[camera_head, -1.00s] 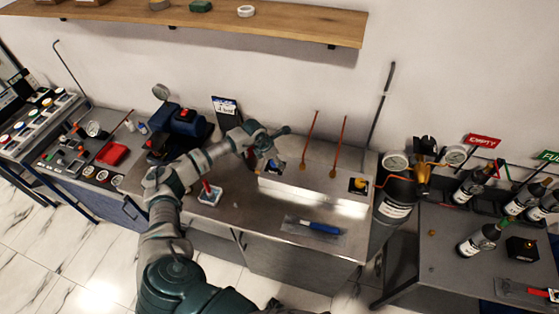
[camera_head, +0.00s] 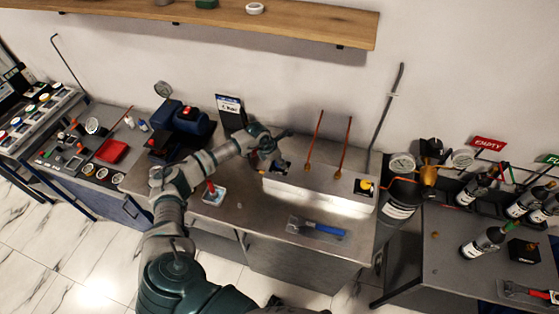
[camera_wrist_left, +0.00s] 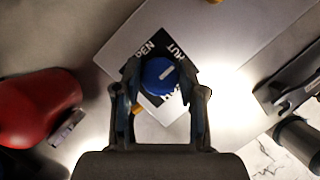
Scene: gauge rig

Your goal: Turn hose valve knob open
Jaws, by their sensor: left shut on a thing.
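The hose valve knob is a round blue knob (camera_wrist_left: 158,75) with a white line, which tilts slightly up to the right in the left wrist view. It sits over a black-and-white label (camera_wrist_left: 173,52) reading "…PEN" and "…HUT", partly covered. My left gripper (camera_wrist_left: 160,84) has its two fingers closed on opposite sides of the knob. In the head view my left gripper (camera_head: 268,160) is at the left end of a long light metal box (camera_head: 318,189) and hides most of the knob. My right gripper is not in view.
A yellow knob (camera_head: 365,185) is at the box's right end, with two thin copper-coloured tubes (camera_head: 315,140) standing behind. A blue-handled tool (camera_head: 318,228) lies in front on the bench. A blue machine (camera_head: 182,122) stands left. A gas cylinder (camera_head: 399,200) stands right.

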